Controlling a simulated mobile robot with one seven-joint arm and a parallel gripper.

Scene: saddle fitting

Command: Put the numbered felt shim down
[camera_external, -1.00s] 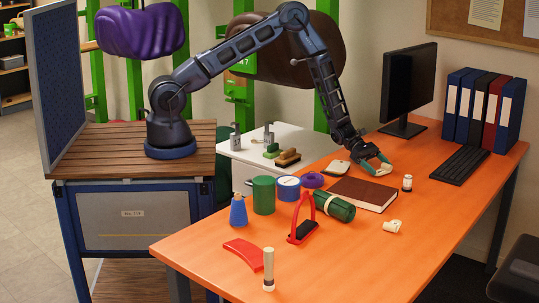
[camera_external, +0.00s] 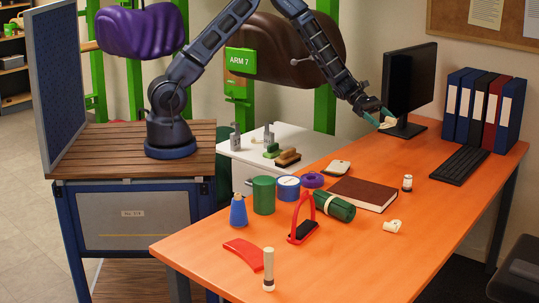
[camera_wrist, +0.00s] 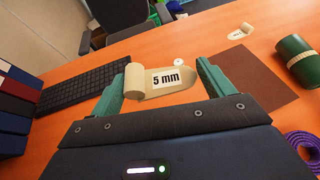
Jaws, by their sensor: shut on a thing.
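The numbered felt shim (camera_wrist: 160,80) is a cream strip with one curled end, marked "5 mm" in the wrist view. It lies between the two teal fingers of my gripper (camera_wrist: 160,88), which is shut on it. In the outside view my gripper (camera_external: 380,120) is raised above the orange table, in front of the monitor's left part. The shim shows there only as a small pale patch (camera_external: 388,124).
The monitor (camera_external: 409,85), keyboard (camera_external: 459,165) and binders (camera_external: 485,105) line the back. The front right is clear.

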